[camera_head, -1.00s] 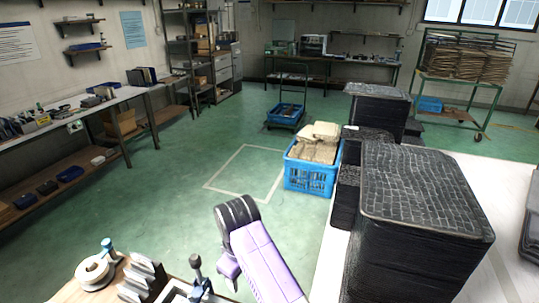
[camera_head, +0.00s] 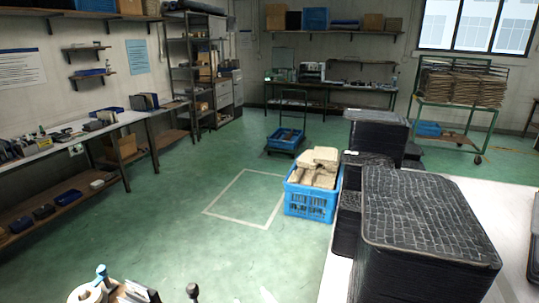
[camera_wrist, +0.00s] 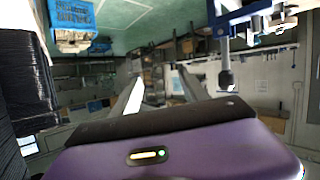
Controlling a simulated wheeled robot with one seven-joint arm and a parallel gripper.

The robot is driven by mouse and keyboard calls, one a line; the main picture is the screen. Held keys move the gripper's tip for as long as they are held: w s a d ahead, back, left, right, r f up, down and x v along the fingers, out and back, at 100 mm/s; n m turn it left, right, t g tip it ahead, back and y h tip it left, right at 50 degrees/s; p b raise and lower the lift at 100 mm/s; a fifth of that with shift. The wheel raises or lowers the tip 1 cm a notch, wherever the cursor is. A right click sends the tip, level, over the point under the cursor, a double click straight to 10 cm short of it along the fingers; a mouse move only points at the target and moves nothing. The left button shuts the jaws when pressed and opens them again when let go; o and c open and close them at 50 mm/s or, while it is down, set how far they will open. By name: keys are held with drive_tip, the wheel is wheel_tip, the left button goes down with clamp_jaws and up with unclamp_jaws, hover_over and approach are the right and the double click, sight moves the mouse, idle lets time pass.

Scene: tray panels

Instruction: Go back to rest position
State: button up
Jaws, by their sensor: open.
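My gripper (camera_wrist: 158,85) shows in the wrist view, with its two pale fingers apart and nothing between them. My purple wrist housing fills the bottom of that view. The head view does not show my arm. Black textured tray panels (camera_head: 425,215) are stacked on the white table (camera_head: 480,185) at the right of the head view. The wrist view is turned over; a black stack (camera_wrist: 25,85) stands at its left, apart from the fingers. A blue and metal fixture (camera_wrist: 228,60) hangs into its upper right, close to the right finger.
A blue crate (camera_head: 309,206) with tan packs stands on the green floor beside the table. A hand trolley (camera_head: 285,138) stands behind it. Tools and a white spool (camera_head: 88,293) show at the bottom left. Open floor (camera_head: 160,220) lies at left centre.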

drive_tip(key=s+d+r+m+h, duration=0.1)
drive_tip(key=s+d+m+h, duration=0.1)
drive_tip(key=s+d, duration=0.6)
drive_tip(key=s+d+r+m+t+h+b, duration=0.1)
drive_tip(key=s+d, duration=0.6)
drive_tip(key=s, duration=1.3)
drive_tip(key=s+d+r+m+t+h+b, duration=0.1)
drive_tip(key=s+d+r+m+h, duration=0.1)
drive_tip(key=s+d, duration=0.6)
drive_tip(key=s+m, duration=0.1)
drive_tip(key=s, duration=0.4)
drive_tip(key=shift+s+d+h, duration=0.3)
drive_tip(key=shift+s+d, duration=0.05)
drive_tip(key=shift+s, duration=0.05)
